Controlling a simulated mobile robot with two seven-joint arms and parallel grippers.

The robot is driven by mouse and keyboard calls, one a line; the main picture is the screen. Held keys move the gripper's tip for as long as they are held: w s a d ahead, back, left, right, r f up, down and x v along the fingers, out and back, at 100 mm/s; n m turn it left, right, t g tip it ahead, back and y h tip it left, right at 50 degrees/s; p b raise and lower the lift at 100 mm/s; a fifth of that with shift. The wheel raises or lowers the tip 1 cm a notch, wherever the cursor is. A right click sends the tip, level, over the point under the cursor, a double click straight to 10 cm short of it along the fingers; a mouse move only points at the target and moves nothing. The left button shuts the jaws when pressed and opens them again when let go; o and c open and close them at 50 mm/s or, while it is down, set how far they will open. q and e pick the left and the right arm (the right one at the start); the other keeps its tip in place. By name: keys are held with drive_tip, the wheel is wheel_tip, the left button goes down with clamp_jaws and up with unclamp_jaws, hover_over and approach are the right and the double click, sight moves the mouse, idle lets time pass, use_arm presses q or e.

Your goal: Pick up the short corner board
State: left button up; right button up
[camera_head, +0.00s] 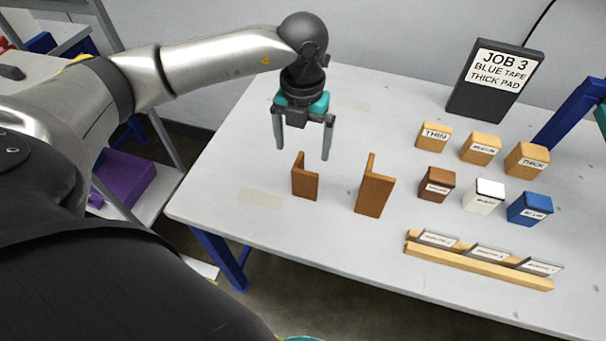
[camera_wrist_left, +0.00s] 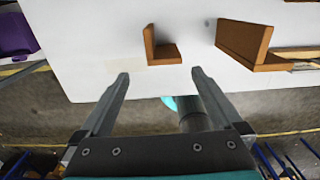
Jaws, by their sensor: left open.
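The short corner board (camera_head: 304,178) is a small brown L-shaped piece standing upright on the white table. It also shows in the left wrist view (camera_wrist_left: 161,49), beyond the fingertips and between their lines. A taller brown corner board (camera_head: 374,187) stands to its right; in the left wrist view it is at the upper right (camera_wrist_left: 245,43). My left gripper (camera_head: 303,151) is open and empty, with its fingers pointing down. In the head view it appears above and slightly behind the short board, apart from it. My right gripper is not in view.
Right of the boards stand tan blocks (camera_head: 480,149), and brown, white and blue blocks (camera_head: 530,208). A wooden rack (camera_head: 479,262) with labelled tiles lies at the front. A dark sign (camera_head: 494,82) reads JOB 3, BLUE TAPE, THICK PAD. The table's left part is clear.

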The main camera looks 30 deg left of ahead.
sight(306, 179)
use_arm(q)
wheel_tip(306, 179, down, 6)
drive_tip(key=shift+f+b, duration=0.25)
drive_tip(key=shift+b, duration=0.1)
drive_tip(key=f, duration=0.5)
drive_tip(key=shift+w+d+f+b, duration=0.1)
drive_tip(key=shift+d+b, duration=0.25)
drive_tip(key=shift+b, duration=0.05)
drive_tip(key=c, duration=1.3)
